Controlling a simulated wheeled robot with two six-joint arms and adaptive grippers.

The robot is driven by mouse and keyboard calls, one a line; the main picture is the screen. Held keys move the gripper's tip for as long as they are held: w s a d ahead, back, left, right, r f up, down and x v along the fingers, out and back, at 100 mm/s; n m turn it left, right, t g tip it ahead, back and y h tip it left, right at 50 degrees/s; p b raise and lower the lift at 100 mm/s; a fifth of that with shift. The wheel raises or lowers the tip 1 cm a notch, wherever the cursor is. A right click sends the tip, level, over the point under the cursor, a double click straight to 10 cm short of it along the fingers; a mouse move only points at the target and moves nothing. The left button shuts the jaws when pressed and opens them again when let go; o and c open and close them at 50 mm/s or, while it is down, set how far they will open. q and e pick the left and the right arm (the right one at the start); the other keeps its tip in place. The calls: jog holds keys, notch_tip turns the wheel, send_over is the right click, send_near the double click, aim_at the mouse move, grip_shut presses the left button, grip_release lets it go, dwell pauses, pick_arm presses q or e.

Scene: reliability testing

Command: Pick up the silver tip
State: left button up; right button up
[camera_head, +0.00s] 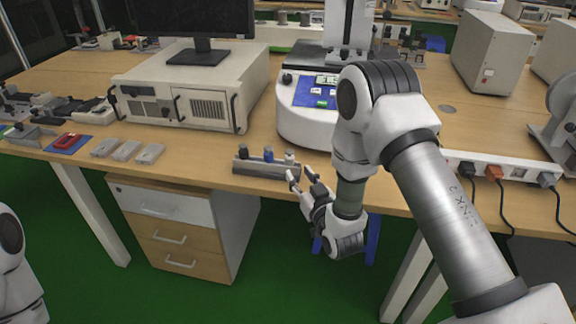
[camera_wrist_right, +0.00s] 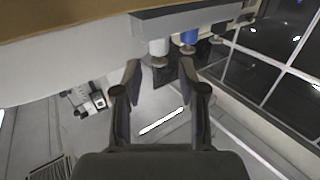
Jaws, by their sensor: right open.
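The silver tip (camera_head: 289,156) stands upright at the right end of a small grey rack (camera_head: 262,172) near the table's front edge. A blue tip (camera_head: 268,154) and a dark tip (camera_head: 243,152) stand to its left. My right gripper (camera_head: 300,177) is open and empty, just in front of and below the rack's right end. In the right wrist view the silver tip (camera_wrist_right: 159,48) lies beyond the gap between my open fingers (camera_wrist_right: 159,70), apart from them, with the blue tip (camera_wrist_right: 189,38) beside it. My left gripper is out of view.
A white instrument with a blue panel (camera_head: 312,92) stands behind the rack. A beige case (camera_head: 200,88) with a monitor (camera_head: 200,20) is to the left. Grey blocks (camera_head: 127,150) lie near the front edge. A power strip (camera_head: 515,172) with cables is at right.

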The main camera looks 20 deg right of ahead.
aim_at(291, 163)
jog(key=w, duration=0.8)
jog(key=shift+w+d+f+p, duration=0.1)
jog(key=shift+w+f+p, duration=0.15)
jog(key=shift+p, duration=0.1)
jog(key=shift+s+r, duration=0.1)
jog(key=shift+s, duration=0.2)
jog(key=shift+c, duration=1)
grip_shut()
